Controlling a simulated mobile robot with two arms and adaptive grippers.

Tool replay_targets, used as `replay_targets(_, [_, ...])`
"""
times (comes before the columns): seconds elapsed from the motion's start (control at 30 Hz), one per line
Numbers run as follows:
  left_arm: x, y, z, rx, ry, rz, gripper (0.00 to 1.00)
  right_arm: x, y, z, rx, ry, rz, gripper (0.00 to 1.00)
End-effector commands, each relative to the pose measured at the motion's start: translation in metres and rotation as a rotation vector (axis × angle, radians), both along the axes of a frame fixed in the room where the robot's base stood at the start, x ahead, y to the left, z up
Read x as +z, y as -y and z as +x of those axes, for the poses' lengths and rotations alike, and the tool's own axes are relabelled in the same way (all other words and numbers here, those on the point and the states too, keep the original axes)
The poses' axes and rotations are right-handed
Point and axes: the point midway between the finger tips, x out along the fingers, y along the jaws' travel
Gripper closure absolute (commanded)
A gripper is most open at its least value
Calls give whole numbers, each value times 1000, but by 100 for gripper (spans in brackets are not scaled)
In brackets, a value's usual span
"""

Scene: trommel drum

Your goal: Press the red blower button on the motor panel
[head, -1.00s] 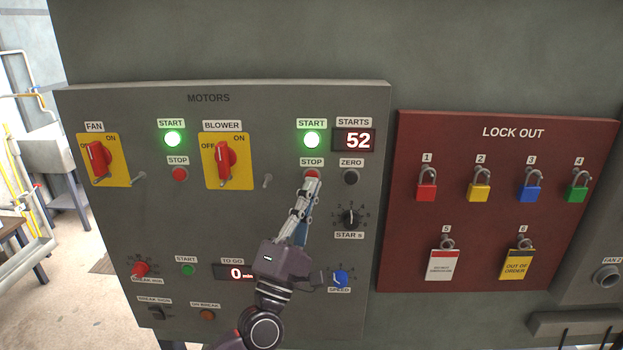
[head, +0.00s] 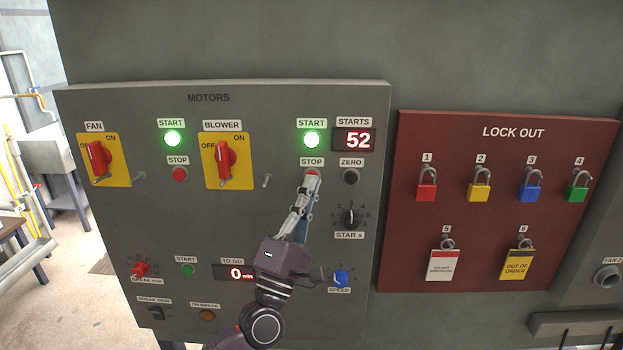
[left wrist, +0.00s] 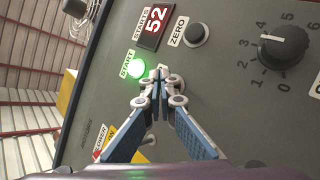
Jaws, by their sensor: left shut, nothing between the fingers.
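The grey motor panel (head: 222,300) has a blower section with a yellow-backed red rotary switch (head: 225,160). To its right are a lit green start button (head: 312,139) and the red stop button (head: 313,172) below it. My left gripper (head: 315,177) is shut and empty, its fingertips at the red stop button and covering most of it. In the left wrist view, the shut fingertips (left wrist: 160,76) point at the panel just below the lit green button (left wrist: 136,68); the red button is hidden there. Contact cannot be told. My right gripper is not in view.
The black zero button (head: 351,177) and the starts display (head: 354,140) reading 52 are close to the right of the fingertips. The stars knob (head: 350,217) is below. A dark red lock-out board (head: 490,215) with several padlocks hangs further right.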

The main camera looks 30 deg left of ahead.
Motion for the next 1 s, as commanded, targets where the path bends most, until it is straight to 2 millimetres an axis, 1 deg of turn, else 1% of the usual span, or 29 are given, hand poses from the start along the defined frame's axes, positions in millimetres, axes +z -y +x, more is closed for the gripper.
replay_targets(1.0, [0,-5,8,1,1,1,100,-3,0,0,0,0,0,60])
